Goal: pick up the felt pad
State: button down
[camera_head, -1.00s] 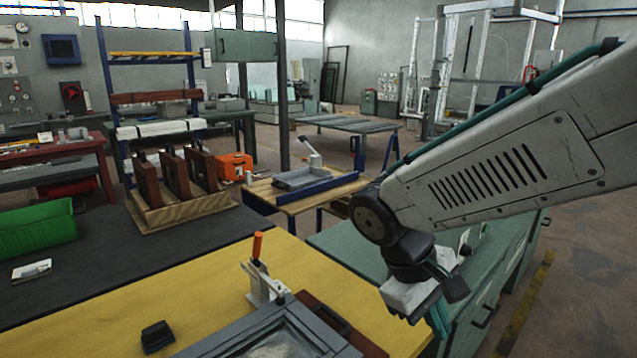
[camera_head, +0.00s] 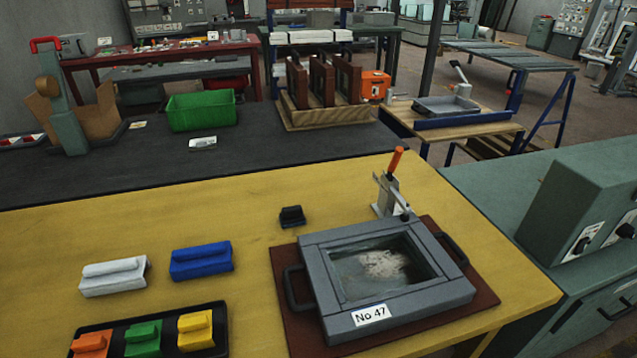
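No thing in view is marked as the felt pad, and I cannot tell for certain which it is. A small black block (camera_head: 291,216) lies alone on the yellow tabletop (camera_head: 235,215), left of the clamp. A white handled block (camera_head: 113,276) and a blue handled block (camera_head: 201,261) lie at the left. A black tray (camera_head: 152,350) at the front left holds orange (camera_head: 91,345), green (camera_head: 143,336) and yellow (camera_head: 195,330) handled blocks. My gripper is not in view now.
A grey frame labelled No 47 (camera_head: 322,290) sits on a dark red board (camera_head: 284,262), with a toggle clamp (camera_head: 386,195) behind it. A green bin (camera_head: 201,111) stands on the dark bench behind. A green cabinet (camera_head: 590,205) rises at the right.

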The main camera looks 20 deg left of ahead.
aim_at(293, 216)
jog(key=u, duration=1.25)
